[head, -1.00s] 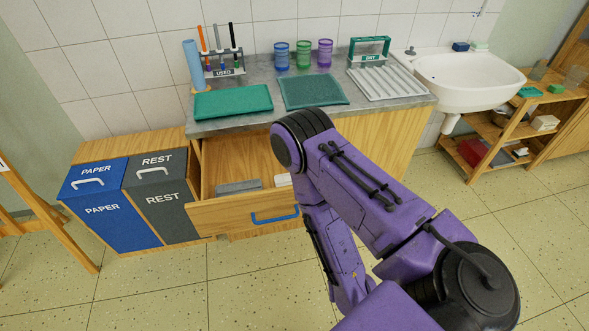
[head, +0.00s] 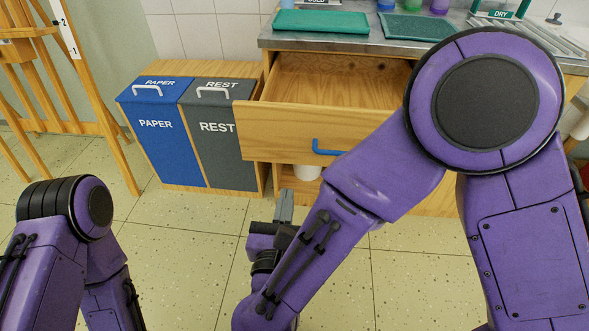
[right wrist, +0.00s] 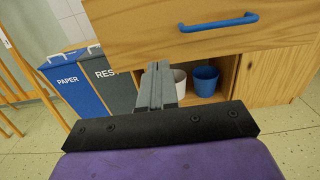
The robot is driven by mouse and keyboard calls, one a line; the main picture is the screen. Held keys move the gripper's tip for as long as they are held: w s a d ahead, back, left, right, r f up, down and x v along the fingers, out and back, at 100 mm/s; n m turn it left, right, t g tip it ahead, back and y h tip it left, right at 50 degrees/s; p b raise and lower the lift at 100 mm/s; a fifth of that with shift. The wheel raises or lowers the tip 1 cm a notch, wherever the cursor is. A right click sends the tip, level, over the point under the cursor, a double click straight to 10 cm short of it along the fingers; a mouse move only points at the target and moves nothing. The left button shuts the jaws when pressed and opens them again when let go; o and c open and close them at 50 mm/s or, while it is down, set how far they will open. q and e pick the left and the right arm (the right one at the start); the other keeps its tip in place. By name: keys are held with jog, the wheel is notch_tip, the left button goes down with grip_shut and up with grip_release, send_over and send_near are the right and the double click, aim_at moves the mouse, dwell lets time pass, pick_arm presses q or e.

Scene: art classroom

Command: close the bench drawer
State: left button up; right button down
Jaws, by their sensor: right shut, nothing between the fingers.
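The bench drawer (head: 275,127) is pulled out of the wooden bench, its plain wooden front toward me. Its blue handle (head: 328,148) is partly covered by my right arm in the head view. In the right wrist view the drawer front (right wrist: 135,30) and whole handle (right wrist: 219,22) show. My right gripper (head: 285,205) is shut and empty, in front of the bench and lower than the handle in the head picture. In the right wrist view its closed fingers (right wrist: 156,85) point toward the bench, left of the handle. My left gripper is out of view; only my left arm shows.
Blue PAPER (head: 160,140) and grey REST (head: 222,140) bins stand left of the drawer. A white bin (right wrist: 179,82) and a blue bin (right wrist: 205,80) sit in the open space below it. A wooden easel (head: 100,80) stands at left. Floor in front is clear.

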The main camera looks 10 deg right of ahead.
aim_at(296, 141)
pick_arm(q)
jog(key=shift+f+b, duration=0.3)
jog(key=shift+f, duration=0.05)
pick_arm(e)
jog(key=x, duration=1.3)
jog(key=shift+w+d, duration=0.2)
jog(key=shift+w, duration=0.15)
jog(key=shift+w, duration=0.1)
